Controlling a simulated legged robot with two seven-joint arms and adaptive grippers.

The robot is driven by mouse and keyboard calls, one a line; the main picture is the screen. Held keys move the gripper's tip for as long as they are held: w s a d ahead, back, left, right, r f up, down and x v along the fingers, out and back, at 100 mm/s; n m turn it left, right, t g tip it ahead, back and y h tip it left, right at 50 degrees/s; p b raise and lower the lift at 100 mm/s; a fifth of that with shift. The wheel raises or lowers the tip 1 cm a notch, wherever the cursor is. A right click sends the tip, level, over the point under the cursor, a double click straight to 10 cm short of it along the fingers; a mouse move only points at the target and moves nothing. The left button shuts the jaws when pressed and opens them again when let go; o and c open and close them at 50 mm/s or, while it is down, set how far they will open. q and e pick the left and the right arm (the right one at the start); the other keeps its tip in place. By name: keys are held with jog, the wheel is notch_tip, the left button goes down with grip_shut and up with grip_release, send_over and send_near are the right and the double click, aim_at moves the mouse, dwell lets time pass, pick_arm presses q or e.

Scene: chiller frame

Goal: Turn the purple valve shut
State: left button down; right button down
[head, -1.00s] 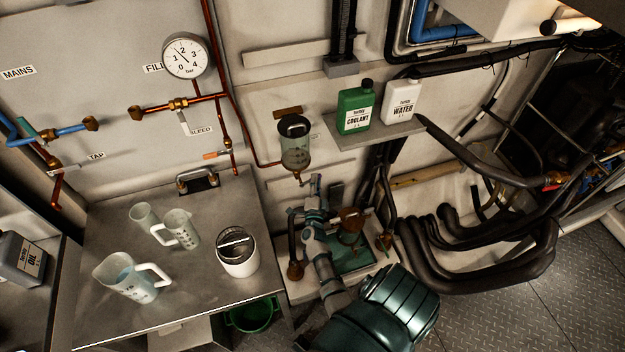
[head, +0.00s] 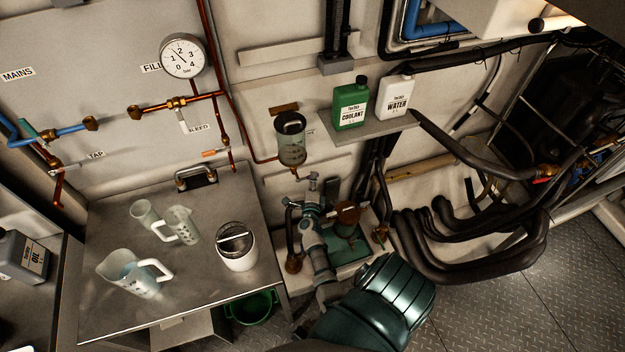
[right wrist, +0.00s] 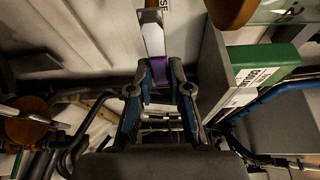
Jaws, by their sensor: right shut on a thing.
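The purple valve (right wrist: 157,95) shows in the right wrist view as a small purple piece between my fingertips. A flat pale metal piece with a brownish end rises just above it. My right gripper (right wrist: 160,79) is shut on the purple valve, with one dark blue finger on each side. In the head view my right gripper (head: 312,196) reaches up below the clear cylinder, beside the green pump. My left gripper is not in view.
The clear cylinder (head: 291,146) hangs on the wall above the grip. A shelf (head: 372,131) holds a green coolant bottle (head: 350,103) and a white water bottle (head: 394,98). The green pump (head: 342,248) and thick black hoses (head: 470,258) lie right. A metal table (head: 200,300) with jugs stands left.

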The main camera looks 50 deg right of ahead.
jog(key=shift+s+a+f, duration=0.1)
jog(key=shift+s+f, duration=0.25)
jog(key=shift+f, duration=0.25)
jog(key=c, duration=1.1)
grip_release()
jog(key=shift+r, duration=0.15)
jog(key=shift+w+d, duration=0.15)
jog(key=shift+d, duration=0.05)
jog(key=v, duration=1.2)
jog(key=shift+w, duration=0.1)
